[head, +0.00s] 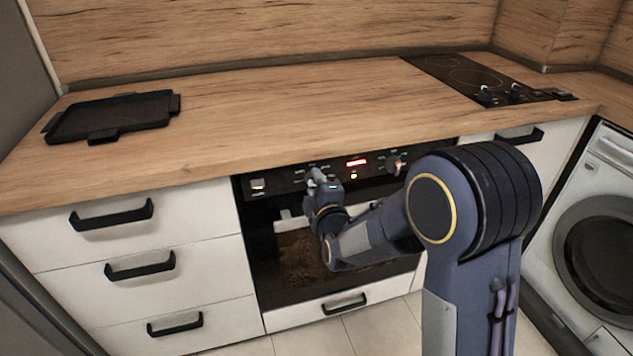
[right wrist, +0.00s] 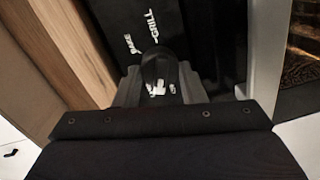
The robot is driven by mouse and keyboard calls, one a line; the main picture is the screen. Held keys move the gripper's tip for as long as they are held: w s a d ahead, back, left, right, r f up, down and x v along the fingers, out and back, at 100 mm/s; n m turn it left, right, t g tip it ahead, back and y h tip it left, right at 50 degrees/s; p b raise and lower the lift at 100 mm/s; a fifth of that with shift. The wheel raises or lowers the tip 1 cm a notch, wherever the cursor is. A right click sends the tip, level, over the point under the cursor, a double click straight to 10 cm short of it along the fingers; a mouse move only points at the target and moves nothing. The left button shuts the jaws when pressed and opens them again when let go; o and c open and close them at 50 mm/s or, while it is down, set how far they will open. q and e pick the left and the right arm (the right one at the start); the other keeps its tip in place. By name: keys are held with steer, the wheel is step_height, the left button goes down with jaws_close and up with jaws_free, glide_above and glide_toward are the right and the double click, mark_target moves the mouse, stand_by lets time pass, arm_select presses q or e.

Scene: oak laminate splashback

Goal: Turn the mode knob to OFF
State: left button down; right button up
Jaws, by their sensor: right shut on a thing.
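The oven's black control panel (head: 285,183) runs under the counter edge, with lit displays. My right gripper (head: 317,178) is at the left knob of this panel, and its body hides most of that knob in the head view. In the right wrist view, the two fingers of the gripper (right wrist: 158,84) are shut on the dark rounded mode knob (right wrist: 157,64), one finger on each side. White lettering shows beyond the knob, including "GRILL"; a second word is hard to read. The knob's pointer and the OFF mark cannot be made out. My left gripper is not in view.
A second knob (head: 396,165) sits farther right on the panel, beside a red display (head: 356,162). The oven door (head: 283,262) is below. A black tray (head: 112,116) and a hob (head: 470,77) are on the wooden counter (head: 270,110), otherwise clear. A washing machine (head: 590,215) stands right.

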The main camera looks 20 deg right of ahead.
steer(key=n+p, duration=0.1)
steer(key=n, duration=0.3)
steer(key=shift+a, duration=0.1)
steer(key=shift+f+n+p, duration=0.1)
steer(key=shift+n+p, duration=0.25)
steer(key=shift+n, duration=0.75)
steer(key=o, duration=1)
steer(key=s, duration=0.7)
steer(key=shift+s+p, duration=0.35)
steer(key=shift+s, duration=0.05)
